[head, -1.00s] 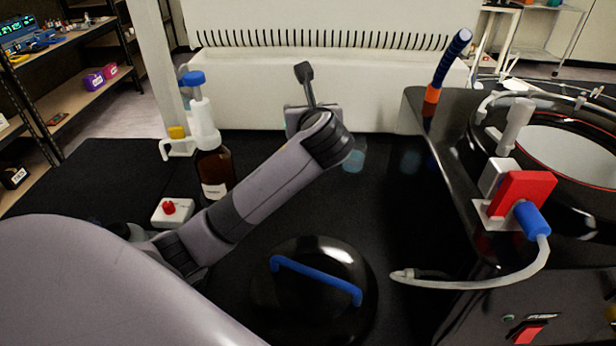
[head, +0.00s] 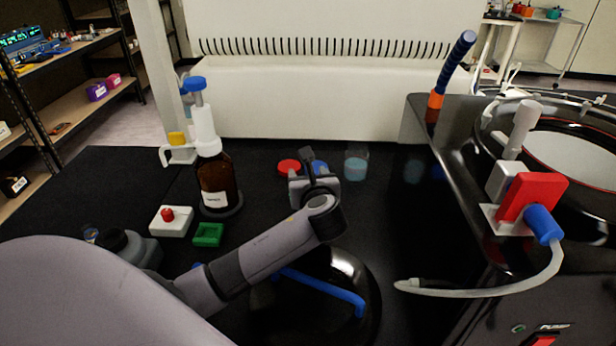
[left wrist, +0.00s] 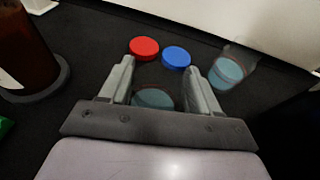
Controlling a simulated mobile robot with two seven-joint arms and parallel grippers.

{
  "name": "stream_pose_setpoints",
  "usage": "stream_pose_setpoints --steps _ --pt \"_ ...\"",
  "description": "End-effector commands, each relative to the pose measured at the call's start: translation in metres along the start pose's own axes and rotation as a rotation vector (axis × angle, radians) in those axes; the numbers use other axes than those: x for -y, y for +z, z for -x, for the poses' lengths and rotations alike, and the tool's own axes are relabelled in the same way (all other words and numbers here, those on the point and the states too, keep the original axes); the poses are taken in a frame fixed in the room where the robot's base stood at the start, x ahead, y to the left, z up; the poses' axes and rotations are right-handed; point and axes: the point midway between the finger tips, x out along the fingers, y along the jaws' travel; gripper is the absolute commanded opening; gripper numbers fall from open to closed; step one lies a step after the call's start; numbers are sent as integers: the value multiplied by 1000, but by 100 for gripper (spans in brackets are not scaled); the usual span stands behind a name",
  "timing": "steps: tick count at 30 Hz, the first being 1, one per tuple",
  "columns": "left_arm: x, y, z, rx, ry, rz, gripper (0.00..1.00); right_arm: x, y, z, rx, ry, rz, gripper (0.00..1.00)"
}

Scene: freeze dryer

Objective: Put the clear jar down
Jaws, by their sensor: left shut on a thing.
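My left gripper (head: 314,182) is over the black bench in the head view, with its fingertips largely hidden. In the left wrist view, the left gripper (left wrist: 159,70) is shut on a clear jar (left wrist: 153,98) with pale blue contents, low between the fingers. The held jar is hidden in the head view, and I cannot tell whether it touches the bench. A second clear jar (left wrist: 230,68) with blue contents stands to the right; it also shows in the head view (head: 356,167). My right gripper is not in view.
A red cap (head: 289,167) and a blue cap (head: 319,167) lie beyond the gripper. A brown bottle (head: 216,184) stands left, near a green tray (head: 208,235). A black lid with a blue handle (head: 322,288) lies in front. The black machine (head: 470,220) bounds the right.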

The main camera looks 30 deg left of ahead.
Motion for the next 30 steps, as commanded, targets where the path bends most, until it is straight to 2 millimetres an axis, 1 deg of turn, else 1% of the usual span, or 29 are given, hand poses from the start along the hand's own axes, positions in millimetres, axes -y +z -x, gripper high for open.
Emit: stream_pose_setpoints --steps 3,7,8,9,10,19,21,23,26,30 --pt "0 2 0 2 0 2 22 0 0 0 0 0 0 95" --pt "0 -1 -1 1 0 0 22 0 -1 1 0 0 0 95" --pt "0 -2 -1 0 0 0 71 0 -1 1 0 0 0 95" --pt "0 -2 -1 0 0 0 84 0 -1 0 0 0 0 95" --pt "0 -2 -1 0 0 0 87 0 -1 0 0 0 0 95" --pt "0 -1 0 0 0 1 87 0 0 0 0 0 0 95" --pt "0 1 2 0 -1 1 87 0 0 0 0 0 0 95" --pt "0 1 8 -1 -2 0 87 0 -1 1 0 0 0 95" --pt "1 1 24 -1 -3 2 87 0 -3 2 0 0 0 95" --pt "1 1 53 -2 -5 1 87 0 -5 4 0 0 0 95"
